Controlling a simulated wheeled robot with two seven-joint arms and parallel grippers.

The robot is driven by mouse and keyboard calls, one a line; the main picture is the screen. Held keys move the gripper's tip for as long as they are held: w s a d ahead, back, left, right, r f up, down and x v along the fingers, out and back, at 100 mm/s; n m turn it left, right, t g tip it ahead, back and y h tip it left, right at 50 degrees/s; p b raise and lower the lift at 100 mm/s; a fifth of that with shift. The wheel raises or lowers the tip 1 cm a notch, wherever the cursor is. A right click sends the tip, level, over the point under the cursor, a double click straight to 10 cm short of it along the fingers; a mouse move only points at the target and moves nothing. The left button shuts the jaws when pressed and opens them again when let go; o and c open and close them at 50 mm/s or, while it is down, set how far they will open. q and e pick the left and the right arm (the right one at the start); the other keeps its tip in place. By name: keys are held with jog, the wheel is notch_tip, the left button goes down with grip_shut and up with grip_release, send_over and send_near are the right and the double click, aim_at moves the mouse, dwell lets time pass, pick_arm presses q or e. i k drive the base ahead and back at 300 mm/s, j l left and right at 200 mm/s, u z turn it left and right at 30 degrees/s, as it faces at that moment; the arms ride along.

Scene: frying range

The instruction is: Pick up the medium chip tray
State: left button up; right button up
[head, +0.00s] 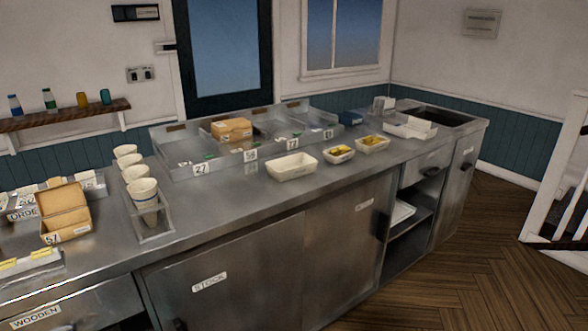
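Three pale trays stand in a row on the steel counter (230,205). The nearest is a larger, empty-looking white tray (291,167). Neither of my grippers is in view.
A divided steel rack (245,140) with numbered cards and a brown box (231,129) stands behind the trays. Stacked cups (143,190) in a clear holder and an open brown carton (65,212) stand left. A white container (409,128) sits right. The counter front is clear.

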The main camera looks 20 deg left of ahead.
aim_at(370, 145)
jog(key=i+j+u, duration=0.9)
jog(key=i, duration=0.25)
jog(key=l, duration=0.1)
